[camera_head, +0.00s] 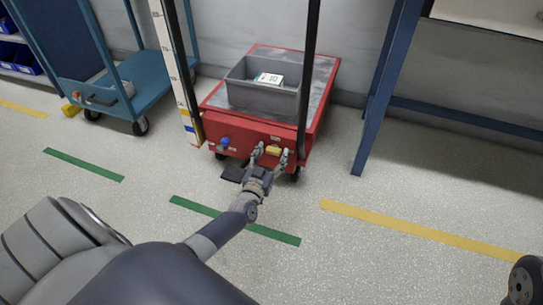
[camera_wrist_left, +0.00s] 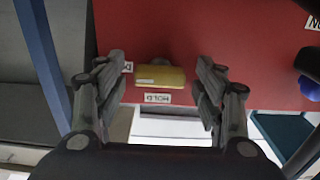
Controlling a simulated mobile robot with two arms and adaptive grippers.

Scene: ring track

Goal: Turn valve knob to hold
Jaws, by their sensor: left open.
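A yellow valve knob (camera_head: 273,150) is on the front face of the red cart (camera_head: 235,128). In the left wrist view the knob (camera_wrist_left: 160,77) is a wide bar lying across the picture. A HOLD label (camera_wrist_left: 157,98) shows upside down just below it. My left gripper (camera_head: 271,154) is open in front of the knob. In its wrist view the gripper (camera_wrist_left: 160,72) has one finger on each side of the knob, with gaps visible. The knob's mount is partly hidden behind the bar. My right gripper is not in view.
A blue knob (camera_head: 225,142) sits left of the yellow one. A grey bin (camera_head: 262,95) holding a white box (camera_head: 269,78) stands on the cart. Dark uprights rise at the cart's front.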

